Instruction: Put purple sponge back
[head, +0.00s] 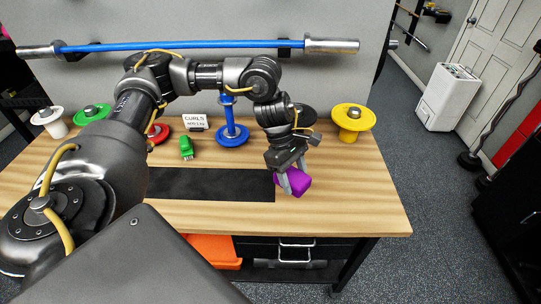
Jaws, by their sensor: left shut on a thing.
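The purple sponge (299,181) is at the right part of the wooden table, beside the right end of the black mat. My left gripper (291,184) points down with its fingers shut on the sponge. One finger shows in front of the sponge's left side; the other is mostly hidden. I cannot tell whether the sponge touches the table top or hangs just above it. My right gripper is not in view.
The wooden table (370,205) holds a black mat (210,184), a green object (186,148), a white sign (195,121), a blue stand (232,134), and yellow (353,120), red and white stands. An orange bin (212,250) is below. The table's right front is clear.

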